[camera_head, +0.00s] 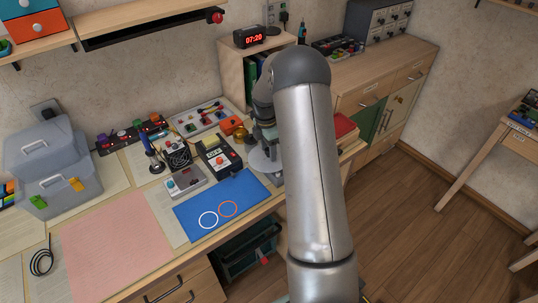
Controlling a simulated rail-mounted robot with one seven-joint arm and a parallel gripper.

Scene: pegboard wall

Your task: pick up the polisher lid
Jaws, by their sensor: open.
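I cannot identify the polisher lid for certain. A round, pale grey thing (260,161) stands on the bench just right of the blue mat (247,190), partly covered by my arm. I cannot tell whether it is the polisher or its lid. My arm rises through the middle of the view, bends at the top and reaches down behind itself toward that spot. My gripper's fingers do not show; the arm hides them, so their distance from the lid cannot be seen.
The blue mat carries a white ring and an orange ring. A black device (217,154), a grey box (185,182) and a tray of small parts (204,117) stand close behind. A wooden shelf box with a clock (249,38) rises at the back. The pink mat (115,235) is clear.

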